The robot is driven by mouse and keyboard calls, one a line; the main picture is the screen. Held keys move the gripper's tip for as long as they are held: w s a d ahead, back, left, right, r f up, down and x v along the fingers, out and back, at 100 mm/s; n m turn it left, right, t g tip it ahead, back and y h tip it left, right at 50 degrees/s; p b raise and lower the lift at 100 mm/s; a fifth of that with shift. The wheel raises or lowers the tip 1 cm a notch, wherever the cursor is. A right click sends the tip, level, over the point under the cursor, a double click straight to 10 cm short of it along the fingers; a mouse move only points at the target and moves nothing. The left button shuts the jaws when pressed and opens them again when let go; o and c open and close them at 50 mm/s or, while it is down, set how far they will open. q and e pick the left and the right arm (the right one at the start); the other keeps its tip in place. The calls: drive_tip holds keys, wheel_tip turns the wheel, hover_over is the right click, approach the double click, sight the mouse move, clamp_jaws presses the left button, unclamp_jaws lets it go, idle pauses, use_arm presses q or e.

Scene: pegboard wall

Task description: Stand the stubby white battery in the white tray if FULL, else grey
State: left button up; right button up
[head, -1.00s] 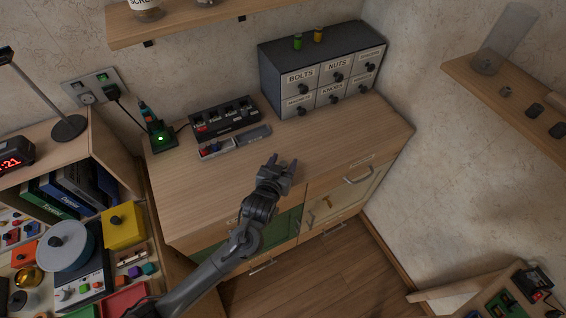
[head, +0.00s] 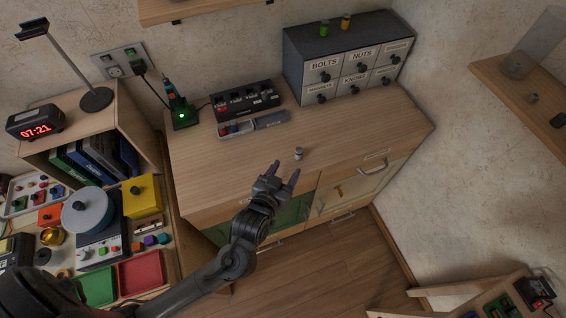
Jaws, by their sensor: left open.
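A short whitish cylinder (head: 299,154), which looks like the stubby white battery, stands upright on the wooden cabinet top. Any charge reading on it is too small to tell. My left gripper (head: 279,172) is open and empty, just to the lower left of the cylinder and apart from it. Behind, a narrow tray (head: 255,126) lies in front of the black charger (head: 246,100). Its left part holds small red and blue items; its right part looks grey and empty. Which part is white is hard to tell. My right gripper is not in view.
A grey drawer unit (head: 345,60) with a green and a yellow cylinder on top stands at the back right. A green-lit device (head: 182,114) stands at the back left. The cabinet top (head: 360,135) is clear around the cylinder and to its right.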

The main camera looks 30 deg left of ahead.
use_arm(q)
drive_tip(key=s+f+m+g+h, duration=0.1)
drive_tip(key=s+f+g, duration=0.3)
drive_tip(key=s, duration=0.4)
drive_tip(key=shift+s+d+m+g+h, duration=0.15)
drive_tip(key=shift+s+m+g+h, duration=0.25)
drive_tip(key=shift+g+h, duration=0.35)
drive_tip(key=s+a+g, duration=0.1)
drive_tip(key=s, duration=0.2)
drive_tip(key=s+a+f+m+g, duration=0.1)
drive_tip(key=s+g, duration=0.1)
drive_tip(key=s, duration=0.2)
drive_tip(key=s+a+g, duration=0.1)
drive_tip(key=s+g, duration=0.1)
drive_tip(key=s, duration=0.2)
drive_tip(key=shift+s+f+m+g+y, duration=0.15)
drive_tip(key=shift+f+m+g+y, duration=0.1)
drive_tip(key=shift+f+m+y, duration=0.1)
